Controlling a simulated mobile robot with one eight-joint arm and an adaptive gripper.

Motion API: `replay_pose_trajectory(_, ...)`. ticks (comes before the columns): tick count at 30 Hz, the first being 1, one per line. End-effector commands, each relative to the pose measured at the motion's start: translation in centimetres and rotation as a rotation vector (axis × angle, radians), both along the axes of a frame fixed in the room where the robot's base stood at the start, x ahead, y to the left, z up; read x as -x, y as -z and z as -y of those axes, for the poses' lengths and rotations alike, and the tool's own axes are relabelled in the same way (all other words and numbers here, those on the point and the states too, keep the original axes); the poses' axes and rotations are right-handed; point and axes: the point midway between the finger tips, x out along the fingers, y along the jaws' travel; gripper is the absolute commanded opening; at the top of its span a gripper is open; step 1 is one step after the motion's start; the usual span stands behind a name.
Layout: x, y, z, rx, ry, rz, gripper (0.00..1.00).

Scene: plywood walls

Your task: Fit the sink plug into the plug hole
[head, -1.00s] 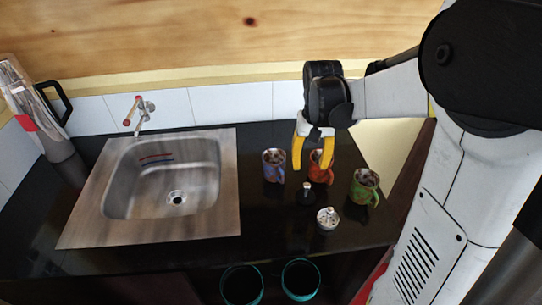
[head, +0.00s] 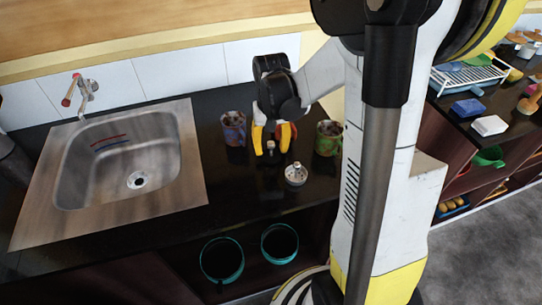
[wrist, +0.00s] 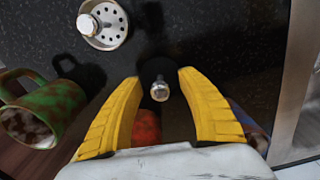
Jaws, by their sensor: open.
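The sink plug (wrist: 158,72) is a dark round piece with a shiny metal knob, standing on the black counter. In the wrist view its knob lies between the yellow fingertips of my gripper (wrist: 160,82), with a gap on both sides. My gripper is open. In the head view my gripper (head: 271,143) is low over the counter right of the sink, and the plug's knob (head: 270,146) shows between the fingers. The plug hole (head: 136,180) is the open round drain in the floor of the steel sink (head: 187,150).
A metal strainer (head: 295,174) lies close to the plug. A purple-blue mug (head: 233,128) and a green mug (head: 328,138) flank my gripper; an orange-red mug (wrist: 147,127) is partly hidden behind it. A tap (head: 82,90) stands behind the sink. Two teal-rimmed bins (head: 222,260) sit below.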

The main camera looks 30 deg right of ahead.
Motion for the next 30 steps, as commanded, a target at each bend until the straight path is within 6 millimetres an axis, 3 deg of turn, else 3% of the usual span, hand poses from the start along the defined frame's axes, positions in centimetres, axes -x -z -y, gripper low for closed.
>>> replay_pose_trajectory(2, 0.0, -0.1, 0.0, 0.000, 0.000, 0.000, 0.42)
replay_pose_trajectory(6, 0.0, -0.1, 0.0, 0.000, 0.000, 0.000, 0.00)
replay_pose_trajectory(23, 0.0, -0.3, 0.0, 0.000, 0.000, 0.000, 0.00)
replay_pose_trajectory(30, 0.0, -2.9, 0.0, 0.000, 0.000, 0.000, 0.00)
